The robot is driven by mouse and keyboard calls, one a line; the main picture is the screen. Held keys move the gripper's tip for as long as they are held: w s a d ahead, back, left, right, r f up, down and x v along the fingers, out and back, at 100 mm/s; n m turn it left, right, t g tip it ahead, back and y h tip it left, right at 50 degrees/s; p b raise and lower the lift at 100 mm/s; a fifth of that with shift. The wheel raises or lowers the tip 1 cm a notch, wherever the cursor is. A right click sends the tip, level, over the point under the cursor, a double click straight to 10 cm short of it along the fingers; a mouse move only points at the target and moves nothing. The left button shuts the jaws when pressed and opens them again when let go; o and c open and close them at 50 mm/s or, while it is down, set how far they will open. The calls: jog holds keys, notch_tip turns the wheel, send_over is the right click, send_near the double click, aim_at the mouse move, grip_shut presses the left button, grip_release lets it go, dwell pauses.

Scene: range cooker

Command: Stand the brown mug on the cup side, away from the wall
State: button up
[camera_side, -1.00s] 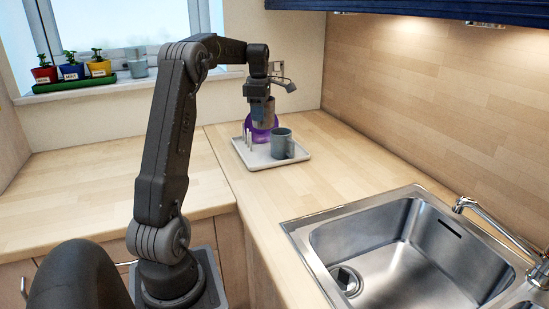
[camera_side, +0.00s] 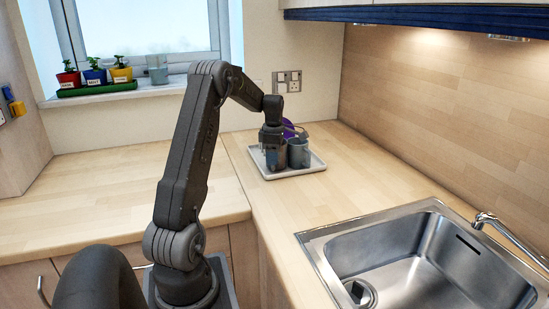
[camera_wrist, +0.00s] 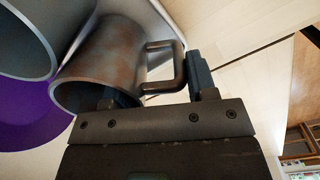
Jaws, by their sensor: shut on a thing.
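The brown mug (camera_wrist: 108,55) has a mottled brown-grey side and a square handle (camera_wrist: 165,68). In the wrist view one finger of my gripper (camera_wrist: 152,88) reaches into its mouth and the other is beside the handle, so my gripper is shut on it. In the side view the brown mug (camera_side: 282,160) is low over the tray (camera_side: 290,175), left of the grey mug (camera_side: 299,152) and looking upright. I cannot tell whether its base touches the tray. The grey mug also shows close beside it in the wrist view (camera_wrist: 28,40).
A purple plate (camera_side: 288,128) stands behind the mugs, largely hidden. The wooden wall is to the right and a socket wall (camera_side: 286,82) behind. The sink (camera_side: 420,265) lies front right. The counter between tray and sink is clear.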

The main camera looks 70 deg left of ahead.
jog(key=shift+f, duration=0.4)
jog(key=shift+f, duration=0.1)
jog(key=o, duration=1.3)
